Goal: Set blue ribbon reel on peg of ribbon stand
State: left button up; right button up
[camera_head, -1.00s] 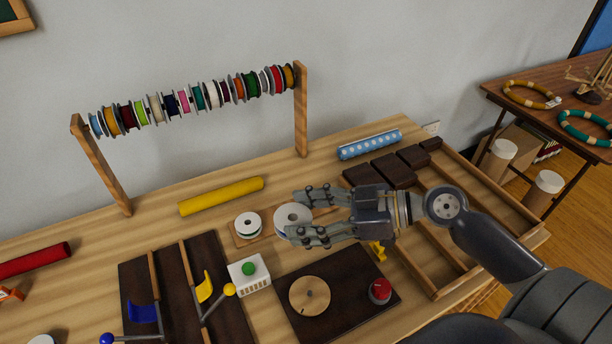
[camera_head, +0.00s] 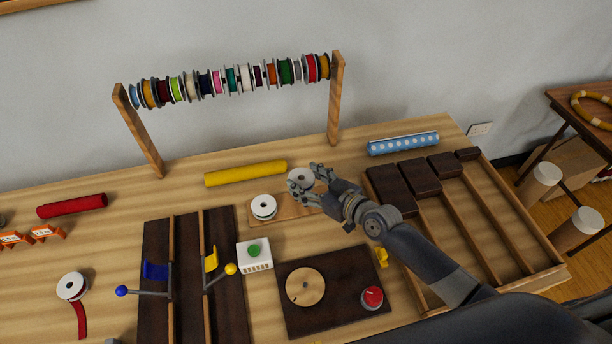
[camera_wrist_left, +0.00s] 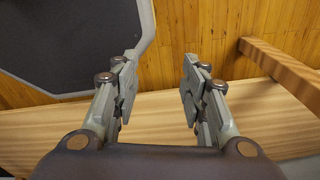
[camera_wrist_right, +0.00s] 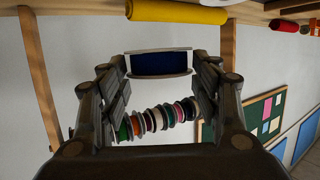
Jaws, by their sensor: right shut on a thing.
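The blue ribbon reel (camera_wrist_right: 160,64) has pale flanges and dark blue ribbon. My right gripper (camera_head: 308,181) is shut on it, and the reel (camera_head: 299,177) is in the air with one pale flange facing up. Below it is a small wooden board (camera_head: 288,211), which looks like the ribbon stand. Another white-flanged reel (camera_head: 263,206) sits on the board's left part. The held reel and my fingers cover the board's right part, so I cannot see a free peg. My left gripper (camera_wrist_left: 160,88) is open and empty, over wood in its wrist view.
A rail (camera_head: 337,105) full of coloured reels stands behind. A yellow roll (camera_head: 246,173) and a blue dotted roll (camera_head: 403,143) lie nearby. A white box with a green button (camera_head: 255,257) and a dark board with a disc (camera_head: 330,280) are in front. A divided tray (camera_head: 513,218) is at right.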

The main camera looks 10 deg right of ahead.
aim_at(306, 207)
jog(key=shift+w+a+f, duration=0.1)
jog(key=shift+a+f, duration=0.1)
jog(key=shift+a, duration=0.1)
jog(key=shift+f+b, duration=0.2)
jog(key=shift+b, duration=0.1)
jog(key=shift+f+b, duration=0.55)
notch_tip(306, 207, down, 3)
jog(key=b, duration=0.2)
jog(key=shift+b, duration=0.4)
pick_arm(q)
notch_tip(306, 207, down, 8)
jog(key=d+b, duration=0.1)
jog(key=b, duration=0.2)
jog(key=shift+w+d+r, duration=0.2)
jog(key=shift+w, duration=0.25)
pick_arm(e)
jog(key=shift+f, duration=1.8)
pick_arm(q)
jog(key=shift+d, duration=0.1)
pick_arm(e)
jog(key=o, duration=1)
jog(key=shift+o, duration=0.2)
